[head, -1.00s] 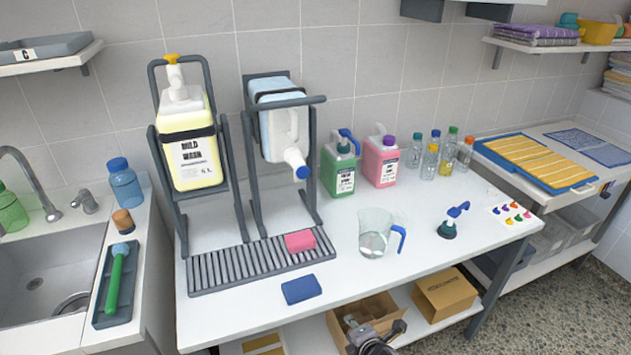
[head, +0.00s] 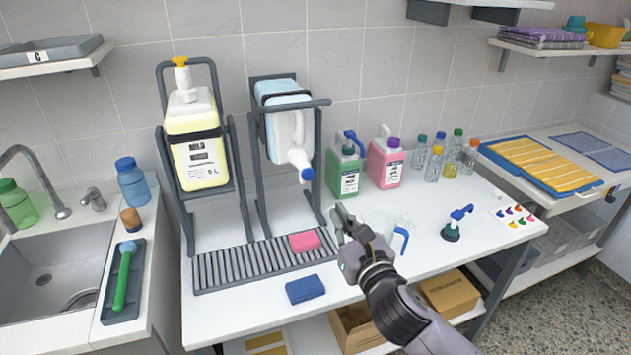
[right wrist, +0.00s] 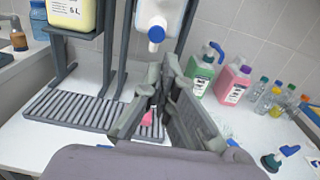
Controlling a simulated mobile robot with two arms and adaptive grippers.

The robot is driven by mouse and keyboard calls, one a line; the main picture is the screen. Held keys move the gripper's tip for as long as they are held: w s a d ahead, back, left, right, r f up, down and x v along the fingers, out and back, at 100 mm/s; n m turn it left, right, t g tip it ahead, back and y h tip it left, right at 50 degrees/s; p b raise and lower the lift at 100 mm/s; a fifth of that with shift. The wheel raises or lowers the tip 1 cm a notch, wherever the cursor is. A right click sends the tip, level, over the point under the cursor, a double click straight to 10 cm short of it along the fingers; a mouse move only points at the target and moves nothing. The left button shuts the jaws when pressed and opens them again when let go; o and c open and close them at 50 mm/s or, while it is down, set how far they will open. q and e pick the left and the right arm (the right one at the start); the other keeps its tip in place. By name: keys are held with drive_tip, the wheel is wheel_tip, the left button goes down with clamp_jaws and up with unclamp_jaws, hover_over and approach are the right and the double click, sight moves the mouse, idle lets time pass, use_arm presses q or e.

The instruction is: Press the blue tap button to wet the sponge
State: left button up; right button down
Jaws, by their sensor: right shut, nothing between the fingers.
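The blue tap button (head: 307,174) is the round cap on the spout of a tilted pale blue jug (head: 285,125) in a dark frame. It also shows in the right wrist view (right wrist: 156,34), above the fingers. The pink sponge (head: 305,241) lies on the slatted drain grate (head: 225,268), below the tap. In the right wrist view the pink sponge (right wrist: 147,118) is partly hidden by my fingers. My right gripper (head: 340,214) is shut and empty, to the right of the sponge and below and right of the button, touching neither. My left gripper is out of view.
A blue sponge-like block (head: 305,289) lies in front of the grate. Green (head: 345,172) and pink (head: 385,165) bottles stand behind. A yellow soap jug (head: 196,140) stands left.

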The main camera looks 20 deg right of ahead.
sight(311, 175)
drive_tip(key=w+p, duration=0.1)
drive_tip(key=w, duration=0.3)
drive_tip(key=w+p, duration=0.1)
drive_tip(key=w, duration=0.9)
drive_tip(key=shift+a+p, duration=0.3)
drive_tip(key=shift+p, duration=0.1)
